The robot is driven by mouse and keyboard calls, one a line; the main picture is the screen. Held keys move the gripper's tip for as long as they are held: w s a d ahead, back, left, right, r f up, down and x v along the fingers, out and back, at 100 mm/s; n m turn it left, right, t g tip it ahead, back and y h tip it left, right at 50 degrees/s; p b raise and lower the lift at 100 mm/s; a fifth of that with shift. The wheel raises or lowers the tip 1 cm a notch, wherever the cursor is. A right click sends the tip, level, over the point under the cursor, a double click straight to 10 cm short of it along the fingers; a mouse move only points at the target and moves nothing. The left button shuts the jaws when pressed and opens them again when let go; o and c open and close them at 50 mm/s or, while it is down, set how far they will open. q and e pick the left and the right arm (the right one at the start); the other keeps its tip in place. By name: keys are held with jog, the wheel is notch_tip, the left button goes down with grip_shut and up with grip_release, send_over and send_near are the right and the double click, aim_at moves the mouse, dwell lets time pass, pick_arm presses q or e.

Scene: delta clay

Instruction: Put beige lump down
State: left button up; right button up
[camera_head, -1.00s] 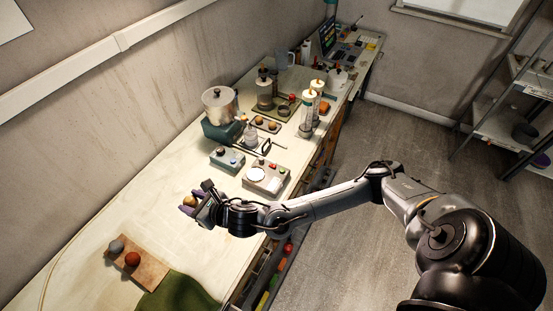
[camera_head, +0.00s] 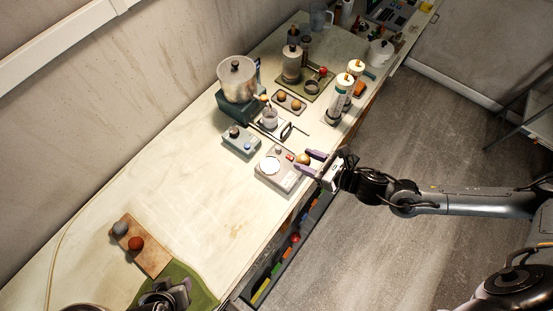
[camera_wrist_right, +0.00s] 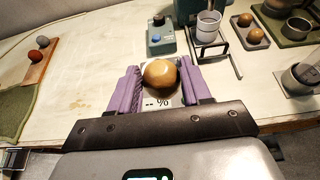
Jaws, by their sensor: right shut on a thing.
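The beige lump (camera_head: 302,158) is a rounded tan ball at the front edge of a grey instrument (camera_head: 277,179) with a round white plate. My right gripper (camera_head: 312,163) has its purple fingers on either side of the lump and is shut on it. In the right wrist view the lump (camera_wrist_right: 160,73) sits between the purple fingers (camera_wrist_right: 160,88), covering most of the instrument; part of its display shows below. I cannot tell the height of the lump above the instrument. My left gripper (camera_head: 168,294) is dark, at the bottom edge over a green mat; its jaw opening is unclear.
A blue-grey box (camera_head: 240,141) with knobs stands left of the instrument. A wire stand (camera_head: 285,132), a tray with two tan balls (camera_head: 289,102) and a metal pot (camera_head: 237,78) stand behind. A board (camera_head: 147,252) holds grey and red balls. The bench's left middle is clear.

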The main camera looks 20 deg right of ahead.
jog(key=p, duration=0.1)
send_over(274, 167)
notch_tip(274, 167, down, 6)
jog(key=shift+a+f, duration=0.15)
jog(key=shift+f, duration=1.95)
jog(key=shift+f, duration=0.15)
jog(key=shift+f, duration=0.1)
jog(key=o, duration=1.1)
